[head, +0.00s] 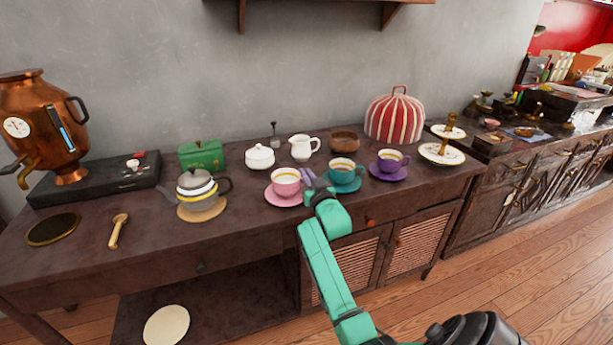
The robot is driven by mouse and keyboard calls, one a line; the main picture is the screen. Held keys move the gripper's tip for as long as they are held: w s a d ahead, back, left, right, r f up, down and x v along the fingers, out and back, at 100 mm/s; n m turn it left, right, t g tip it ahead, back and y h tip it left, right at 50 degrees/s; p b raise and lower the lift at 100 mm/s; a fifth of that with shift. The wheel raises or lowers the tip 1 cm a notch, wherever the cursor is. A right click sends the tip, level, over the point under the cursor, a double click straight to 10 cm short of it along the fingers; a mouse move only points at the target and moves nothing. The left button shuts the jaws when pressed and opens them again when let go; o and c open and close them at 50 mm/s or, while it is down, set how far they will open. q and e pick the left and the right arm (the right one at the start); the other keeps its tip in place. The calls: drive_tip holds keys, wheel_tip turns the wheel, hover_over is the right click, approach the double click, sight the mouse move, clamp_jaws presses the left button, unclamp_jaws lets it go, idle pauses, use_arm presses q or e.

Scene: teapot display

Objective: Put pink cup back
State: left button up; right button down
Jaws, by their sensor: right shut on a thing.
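The pink cup (285,184), with a white-and-yellow band near its rim, is upright at the pink saucer (276,200) on the dark wooden sideboard. Whether its base touches the saucer is hard to tell. My right gripper (309,180) reaches in from the lower right. Its purple fingers are shut at the right side of the pink cup, where the handle is hidden. My left gripper is not in view.
The teal cup (342,172) on its saucer stands close to the right of my gripper, with the purple cup (390,160) beyond. A grey teapot (196,186) stands to the left. A white sugar bowl (260,157) and creamer (301,148) stand behind. The front edge strip is clear.

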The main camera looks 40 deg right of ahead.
drive_tip(key=c, duration=1)
unclamp_jaws()
drive_tip(key=shift+r, duration=0.1)
drive_tip(key=shift+s+a, duration=0.1)
drive_tip(key=shift+s, duration=0.15)
drive_tip(key=p+v, duration=0.1)
drive_tip(key=v, duration=1)
drive_tip(key=shift+s+a, duration=0.15)
drive_tip(key=shift+s, duration=0.05)
